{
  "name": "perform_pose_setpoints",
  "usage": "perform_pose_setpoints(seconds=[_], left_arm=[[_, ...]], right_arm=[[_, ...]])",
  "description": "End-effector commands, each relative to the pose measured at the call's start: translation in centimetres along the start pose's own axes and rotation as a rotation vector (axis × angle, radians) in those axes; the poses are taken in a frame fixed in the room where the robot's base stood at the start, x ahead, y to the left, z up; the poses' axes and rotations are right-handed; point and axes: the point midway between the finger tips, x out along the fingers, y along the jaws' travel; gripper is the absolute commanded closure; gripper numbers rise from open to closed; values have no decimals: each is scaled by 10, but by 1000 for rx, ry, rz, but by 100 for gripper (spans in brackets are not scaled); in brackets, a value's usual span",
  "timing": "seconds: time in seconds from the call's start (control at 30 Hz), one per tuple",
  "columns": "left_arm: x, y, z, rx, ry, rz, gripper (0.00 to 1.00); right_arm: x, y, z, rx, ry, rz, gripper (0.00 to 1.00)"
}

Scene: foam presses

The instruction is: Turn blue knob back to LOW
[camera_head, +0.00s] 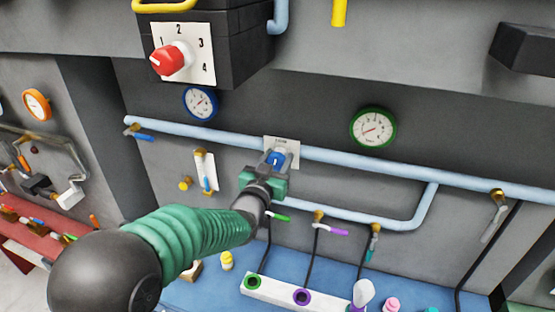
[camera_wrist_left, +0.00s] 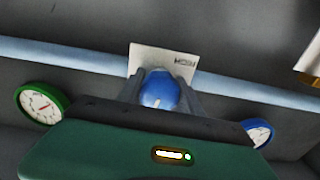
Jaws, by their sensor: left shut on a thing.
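The blue knob (camera_head: 275,160) is mounted on a small white label plate (camera_head: 291,146) on the light blue pipe along the grey wall. My left gripper (camera_head: 270,169) reaches up to it and is shut on the knob. In the left wrist view the blue knob (camera_wrist_left: 159,89) sits between the two grey fingers, in front of the white plate (camera_wrist_left: 150,57). The plate's lettering appears upside down there and seems to read HIGH; other lettering is hidden or too small to read. My right gripper is not in view.
A red dial knob (camera_head: 166,60) numbered 1 to 4 is above left. A blue gauge (camera_head: 200,103) and a green gauge (camera_head: 373,128) flank the knob. Several small valves hang below. A white holder (camera_head: 275,291) stands on the blue surface below.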

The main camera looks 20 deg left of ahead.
Motion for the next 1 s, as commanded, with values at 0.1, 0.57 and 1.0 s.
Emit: perform_pose_setpoints(seconds=[0.1,0.57,1.0], left_arm=[[0,0,0,-3,0,0,98],[-1,-1,0,-248,0,-2,98],[0,-1,0,-246,-1,-1,35]], right_arm=[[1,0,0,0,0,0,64],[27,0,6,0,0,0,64],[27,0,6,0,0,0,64]])
